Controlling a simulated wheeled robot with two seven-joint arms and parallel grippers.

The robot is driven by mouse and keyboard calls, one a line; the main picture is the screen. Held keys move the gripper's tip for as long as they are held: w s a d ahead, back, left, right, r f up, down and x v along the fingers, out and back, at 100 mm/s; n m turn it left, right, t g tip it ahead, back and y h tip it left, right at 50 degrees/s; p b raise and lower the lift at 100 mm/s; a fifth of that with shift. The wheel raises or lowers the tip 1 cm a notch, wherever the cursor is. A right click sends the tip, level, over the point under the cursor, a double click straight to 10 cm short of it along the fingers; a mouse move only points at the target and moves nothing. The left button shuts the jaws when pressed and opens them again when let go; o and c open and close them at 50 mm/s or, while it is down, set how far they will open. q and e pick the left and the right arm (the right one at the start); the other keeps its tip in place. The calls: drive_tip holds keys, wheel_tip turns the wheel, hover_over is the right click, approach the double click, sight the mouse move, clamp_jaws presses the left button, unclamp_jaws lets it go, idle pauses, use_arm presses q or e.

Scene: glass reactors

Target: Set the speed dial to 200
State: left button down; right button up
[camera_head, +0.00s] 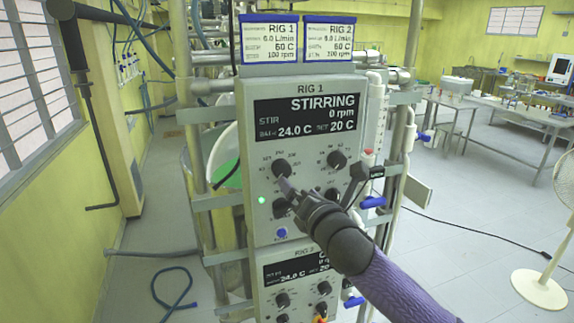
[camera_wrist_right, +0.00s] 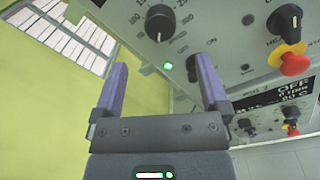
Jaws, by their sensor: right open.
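The RIG 1 panel (camera_head: 250,100) faces me, its screen (camera_head: 305,115) reading STIRRING, 0 rpm. The numbered black dial (camera_head: 281,168) is at the panel's upper left; its scale is too small to read there. In the right wrist view a black dial (camera_wrist_right: 159,20) with a printed number scale lies just beyond and between the fingertips. My right gripper (camera_head: 287,188) is open and empty, just below the upper-left dial, partly hiding the lower-left dial (camera_head: 280,208). The right gripper's two purple fingers (camera_wrist_right: 161,61) stand wide apart, not touching the dial. My left gripper is not in view.
Two labels (camera_head: 328,40) above read RIG 1 and RIG 2, both 100 rpm. More knobs (camera_head: 337,159), a green light (camera_head: 262,200) and a blue button (camera_head: 281,232) sit on the panel. A second panel (camera_head: 290,285) is below. Pipes flank the rack; a fan (camera_head: 540,288) stands right.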

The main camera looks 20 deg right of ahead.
sight(284, 173)
drive_tip(key=w, duration=0.8)
drive_tip(key=shift+w+a+f, duration=0.1)
drive_tip(key=shift+w+a, duration=0.05)
drive_tip(key=shift+a, duration=0.25)
drive_tip(key=c, duration=1.3)
